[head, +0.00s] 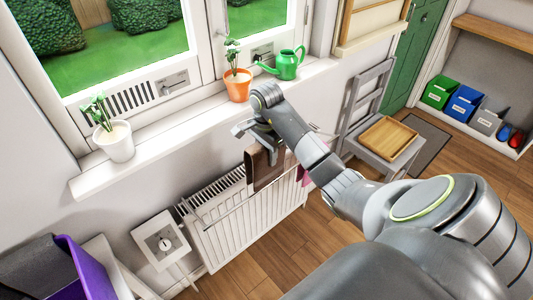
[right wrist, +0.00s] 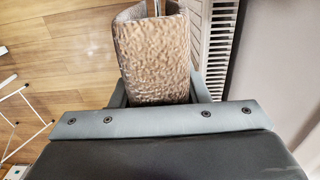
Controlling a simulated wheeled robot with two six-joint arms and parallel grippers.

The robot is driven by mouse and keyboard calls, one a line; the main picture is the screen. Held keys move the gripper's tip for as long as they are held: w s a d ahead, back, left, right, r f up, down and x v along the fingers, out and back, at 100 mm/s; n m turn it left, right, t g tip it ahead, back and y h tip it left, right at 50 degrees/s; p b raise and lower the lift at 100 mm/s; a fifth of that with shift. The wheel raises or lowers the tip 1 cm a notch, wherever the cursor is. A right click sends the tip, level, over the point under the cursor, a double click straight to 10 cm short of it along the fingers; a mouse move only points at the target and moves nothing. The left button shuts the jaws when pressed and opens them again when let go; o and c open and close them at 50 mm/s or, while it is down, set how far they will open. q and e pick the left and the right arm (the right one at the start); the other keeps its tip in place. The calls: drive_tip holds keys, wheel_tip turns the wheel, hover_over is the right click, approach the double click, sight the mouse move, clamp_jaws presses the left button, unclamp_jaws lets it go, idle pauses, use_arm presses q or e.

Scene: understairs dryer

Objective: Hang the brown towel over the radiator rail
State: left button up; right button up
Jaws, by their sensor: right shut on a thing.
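The brown towel (head: 264,170) hangs at the right part of the white radiator (head: 232,222), below the window sill. My right gripper (head: 262,143) is above the radiator and shut on the towel's upper part. In the right wrist view the towel (right wrist: 153,60) hangs between the fingers, its textured face toward the camera. A thin bar of the rail (right wrist: 157,8) shows between its two folded sides, so it appears draped around the rail. The rail (head: 222,212) runs along the radiator's front. My left gripper is not in view.
A pink cloth (head: 303,174) hangs just right of the towel, partly hidden by my arm. The sill holds a white pot (head: 114,141), an orange pot (head: 238,86) and a green watering can (head: 287,65). A grey chair with a wooden tray (head: 388,137) stands right. A purple bin (head: 85,265) is lower left.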

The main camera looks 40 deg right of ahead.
drive_tip(key=shift+a+f, duration=0.25)
drive_tip(key=shift+f+b, duration=0.25)
drive_tip(key=shift+b, duration=0.05)
drive_tip(key=f, duration=0.1)
drive_tip(key=f+b, duration=0.1)
drive_tip(key=shift+d+f+b, duration=0.2)
drive_tip(key=shift+f+b, duration=0.1)
drive_tip(key=shift+f, duration=0.05)
wheel_tip(320, 180, down, 2)
drive_tip(key=shift+f+b, duration=0.15)
drive_tip(key=shift+b, duration=0.5)
wheel_tip(320, 180, down, 4)
drive_tip(key=shift+f+b, duration=0.15)
drive_tip(key=shift+b, duration=1.05)
wheel_tip(320, 180, down, 9)
drive_tip(key=b, duration=0.8)
drive_tip(key=shift+b, duration=0.3)
drive_tip(key=o, duration=1.1)
